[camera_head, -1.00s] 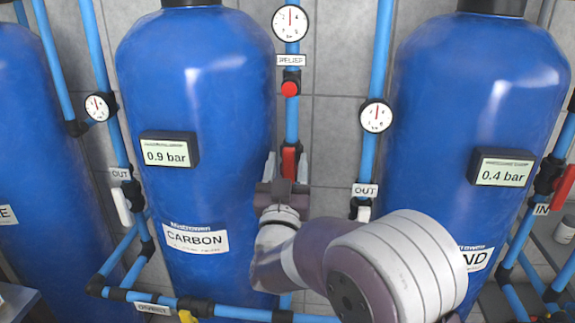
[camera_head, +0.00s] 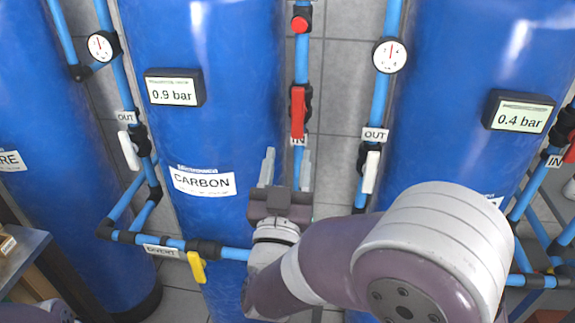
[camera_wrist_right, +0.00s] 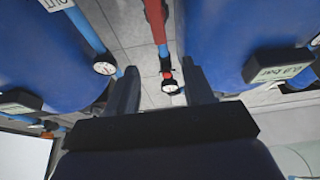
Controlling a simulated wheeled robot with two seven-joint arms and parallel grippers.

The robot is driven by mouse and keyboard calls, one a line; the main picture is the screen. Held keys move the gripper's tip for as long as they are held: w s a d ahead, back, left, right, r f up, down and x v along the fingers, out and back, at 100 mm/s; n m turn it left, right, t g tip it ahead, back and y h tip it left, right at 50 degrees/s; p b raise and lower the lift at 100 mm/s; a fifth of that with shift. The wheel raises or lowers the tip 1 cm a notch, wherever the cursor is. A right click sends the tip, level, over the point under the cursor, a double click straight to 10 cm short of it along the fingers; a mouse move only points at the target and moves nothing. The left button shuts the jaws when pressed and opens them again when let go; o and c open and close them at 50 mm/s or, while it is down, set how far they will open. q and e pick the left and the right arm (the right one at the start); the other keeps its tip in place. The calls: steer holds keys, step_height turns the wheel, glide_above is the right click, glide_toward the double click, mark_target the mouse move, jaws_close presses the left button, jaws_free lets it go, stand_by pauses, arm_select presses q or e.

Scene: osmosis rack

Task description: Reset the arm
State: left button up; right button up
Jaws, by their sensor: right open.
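My right gripper (camera_head: 287,170) is in front of the carbon tank, its arm coming in from the lower right. Its two grey fingers point up and stand apart with nothing between them. Above the fingertips is a red valve handle (camera_head: 297,112) on the vertical blue pipe, with a clear gap between handle and gripper. In the right wrist view, the open fingers (camera_wrist_right: 166,92) frame the red handle (camera_wrist_right: 155,18) and pipe beyond them. Part of a purple link of mine shows at the bottom left of the head view; the left gripper is not visible.
The blue carbon tank (camera_head: 225,70) reads 0.9 bar; another blue tank (camera_head: 450,60) at right reads 0.4 bar. White handles (camera_head: 371,172) (camera_head: 128,151) and a yellow handle (camera_head: 196,267) sit on nearby pipes. A table corner (camera_head: 22,252) is at lower left.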

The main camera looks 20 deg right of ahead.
stand_by(0.4)
steer(key=a+f+n+g+y, duration=0.3)
steer(key=a+f+g+y, duration=0.2)
steer(key=f+y, duration=0.3)
steer(key=a+f+n+g+y, duration=0.35)
steer(key=a+f+y, duration=0.2)
steer(key=f, duration=0.55)
steer(key=s+d+f+g+h, duration=0.2)
steer(key=s+d+f+g, duration=0.4)
steer(key=s+d+g, duration=0.35)
step_height(320, 180, up, 14)
steer(key=p, duration=1.4)
steer(key=shift+s+a, duration=0.2)
steer(key=shift+s, duration=0.2)
